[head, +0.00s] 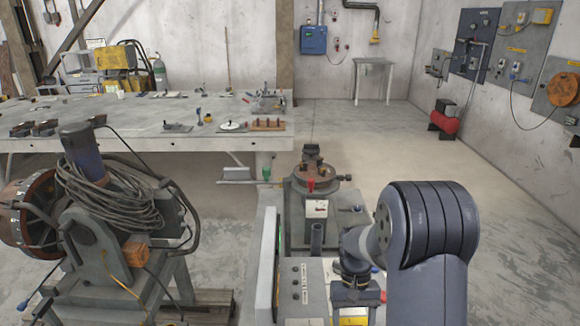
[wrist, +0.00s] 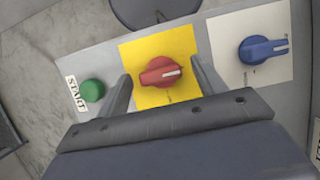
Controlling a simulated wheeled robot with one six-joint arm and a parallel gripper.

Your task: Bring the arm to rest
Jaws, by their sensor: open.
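In the wrist view my gripper (wrist: 161,68) is open, with one finger on each side of a red knob (wrist: 160,72) on a yellow plate (wrist: 180,45). Whether the fingers touch the knob or hang above it I cannot tell. A green START button (wrist: 92,91) lies left of the left finger. A blue knob (wrist: 263,49) on a white plate lies right of the right finger. In the head view my arm (head: 430,240) reaches down to the control panel (head: 308,290) at the lower middle; its fingertips are hard to make out there.
A positioner with a round table (head: 316,182) stands just beyond the panel. A large machine with coiled cable (head: 125,205) stands at the left. A long workbench (head: 150,112) holds tools behind it.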

